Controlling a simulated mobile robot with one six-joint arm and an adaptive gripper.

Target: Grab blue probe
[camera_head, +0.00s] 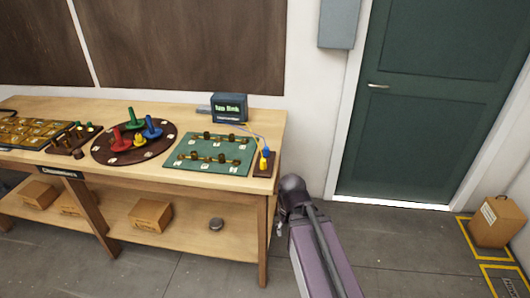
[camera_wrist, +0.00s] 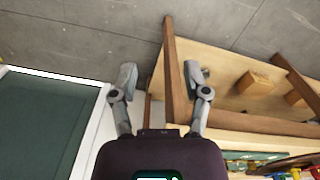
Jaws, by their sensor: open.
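The blue probe (camera_head: 266,153) stands in a small brown holder (camera_head: 261,171) at the right end of the workbench (camera_head: 200,113). A yellow probe (camera_head: 263,163) stands in the same holder, just in front of it. A thin blue lead runs from the dark tester box (camera_head: 229,107) towards the probes. My gripper (camera_wrist: 161,78) is open and empty, its two fingers spread apart in the wrist view. In the head view my arm is to the right of the bench, lower than the probes and apart from them. The blue probe cannot be made out in the wrist view.
A green board (camera_head: 211,153) with brass fittings lies left of the holder. A round brown board (camera_head: 134,144) carries coloured pegs. Cardboard boxes (camera_head: 151,214) sit on the lower shelf. The bench leg (camera_head: 263,240) is close to my arm. Floor before the green door (camera_head: 425,110) is clear.

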